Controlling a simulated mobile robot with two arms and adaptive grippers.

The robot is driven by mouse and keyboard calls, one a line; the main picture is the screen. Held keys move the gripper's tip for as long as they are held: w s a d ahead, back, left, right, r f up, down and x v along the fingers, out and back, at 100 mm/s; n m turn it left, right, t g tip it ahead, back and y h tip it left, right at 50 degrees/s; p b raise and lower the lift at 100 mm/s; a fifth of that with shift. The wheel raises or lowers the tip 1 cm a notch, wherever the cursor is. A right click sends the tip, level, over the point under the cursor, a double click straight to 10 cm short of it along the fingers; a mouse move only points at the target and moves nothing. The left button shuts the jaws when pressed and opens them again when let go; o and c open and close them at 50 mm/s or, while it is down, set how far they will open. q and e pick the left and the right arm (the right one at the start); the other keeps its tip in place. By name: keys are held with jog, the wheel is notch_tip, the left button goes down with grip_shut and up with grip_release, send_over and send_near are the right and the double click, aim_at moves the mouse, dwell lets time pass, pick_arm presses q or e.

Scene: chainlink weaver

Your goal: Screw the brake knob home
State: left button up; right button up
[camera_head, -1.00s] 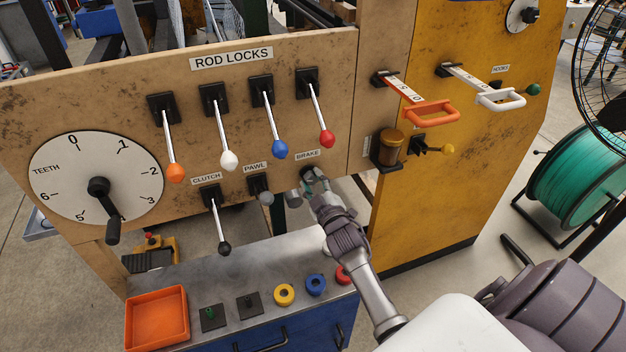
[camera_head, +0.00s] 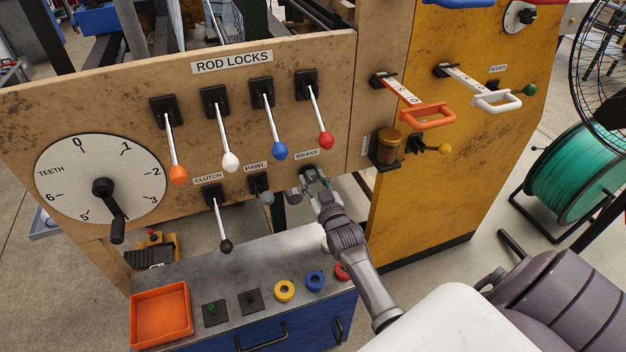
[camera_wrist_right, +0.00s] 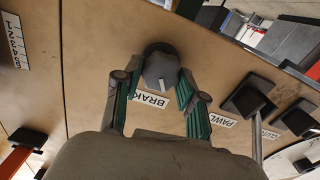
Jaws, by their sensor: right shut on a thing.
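The brake knob (camera_wrist_right: 160,72) is a dark grey round knob with a white pointer line, on the tan panel by the BRAKE label (camera_head: 307,154). My right gripper (camera_head: 308,183) is at the panel just below that label, mostly covering the knob in the head view. In the right wrist view, the green-padded fingers of the right gripper (camera_wrist_right: 158,88) lie on either side of the knob, shut on it. The knob's rear and any thread are hidden. My left gripper is not in view.
The red-tipped rod lock lever (camera_head: 326,140) hangs above. A metal bench (camera_head: 236,262) with an orange tray (camera_head: 189,333) is below.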

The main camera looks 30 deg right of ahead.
jog(key=shift+f, duration=0.15)
jog(key=o, duration=1.1)
jog(key=v, duration=1.2)
jog(key=shift+s, duration=0.1)
